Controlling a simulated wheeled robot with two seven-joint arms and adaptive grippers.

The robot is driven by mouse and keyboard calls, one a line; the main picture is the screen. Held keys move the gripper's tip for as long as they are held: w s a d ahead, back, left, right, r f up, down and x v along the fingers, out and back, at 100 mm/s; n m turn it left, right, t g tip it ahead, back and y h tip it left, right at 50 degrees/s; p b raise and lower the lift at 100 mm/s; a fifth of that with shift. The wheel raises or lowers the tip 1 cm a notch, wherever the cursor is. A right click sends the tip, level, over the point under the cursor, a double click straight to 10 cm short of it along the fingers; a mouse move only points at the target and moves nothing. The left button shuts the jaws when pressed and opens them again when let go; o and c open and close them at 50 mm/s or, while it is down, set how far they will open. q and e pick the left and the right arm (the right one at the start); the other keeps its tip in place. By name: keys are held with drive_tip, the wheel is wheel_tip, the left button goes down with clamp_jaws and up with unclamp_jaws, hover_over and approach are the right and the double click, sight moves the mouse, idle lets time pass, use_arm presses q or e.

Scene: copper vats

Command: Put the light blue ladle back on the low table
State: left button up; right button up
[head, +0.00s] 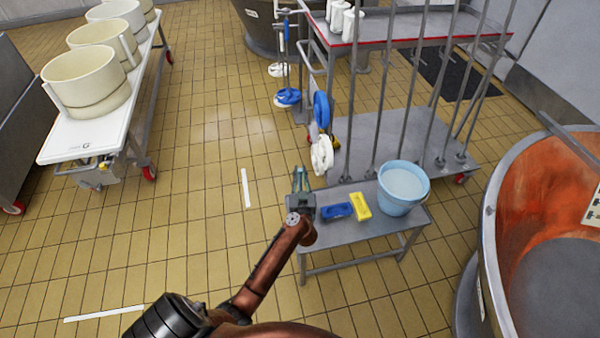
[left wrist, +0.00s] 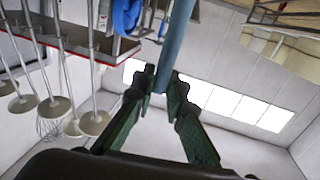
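In the left wrist view, a light blue rod, which looks like the ladle's handle (left wrist: 176,42), runs from the top edge down between the fingertips of my left gripper (left wrist: 163,84). The fingers are closed around it. The ladle's bowl is not seen. In the head view, my left gripper (head: 301,180) is over the left back edge of the low table (head: 335,235); the ladle cannot be made out clearly there. My right gripper is not in view.
On the low table are a blue brush (head: 336,211), a yellow brush (head: 361,206) and a light blue bucket (head: 403,187). Bare tabletop shows in front of the brushes. A tool rack (head: 400,135) stands behind, and a copper vat (head: 500,230) is at right.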

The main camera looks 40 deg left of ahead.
use_arm(q)
drive_tip(key=o, duration=0.4)
